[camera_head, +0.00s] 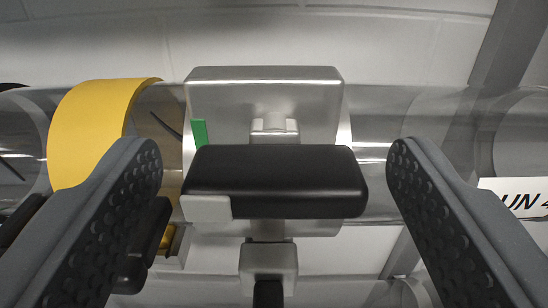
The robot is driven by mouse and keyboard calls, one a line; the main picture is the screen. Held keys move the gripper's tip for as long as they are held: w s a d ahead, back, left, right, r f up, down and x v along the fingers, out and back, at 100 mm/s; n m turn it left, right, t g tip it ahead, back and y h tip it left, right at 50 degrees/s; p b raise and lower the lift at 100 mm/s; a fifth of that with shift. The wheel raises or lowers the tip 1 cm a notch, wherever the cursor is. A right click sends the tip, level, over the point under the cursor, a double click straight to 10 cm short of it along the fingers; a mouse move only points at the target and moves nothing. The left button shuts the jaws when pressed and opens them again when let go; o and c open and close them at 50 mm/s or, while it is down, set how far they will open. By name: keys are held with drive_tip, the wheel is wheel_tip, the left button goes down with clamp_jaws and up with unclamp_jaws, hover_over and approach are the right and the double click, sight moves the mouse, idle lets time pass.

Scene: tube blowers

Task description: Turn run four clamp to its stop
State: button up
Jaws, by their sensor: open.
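The clamp's black handle (275,180) lies level across the middle of the head view, in front of a metal clamp body (262,88) on a clear tube. A light grey tab (206,208) sits at the handle's lower left corner. A green mark (200,133) shows on the body just above the handle's left end. My gripper (275,175) is open, with one finger on each side of the handle and a visible gap to both of its ends.
A yellow band (92,125) wraps the clear tube (420,110) at the left. Another black part (150,245) shows partly behind my left finger. A grey bracket (268,258) stands below the handle. A pale wall lies behind.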

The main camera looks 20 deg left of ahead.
drive_tip(key=c, duration=1)
drive_tip(key=shift+a, duration=0.25)
drive_tip(key=shift+d, duration=0.15)
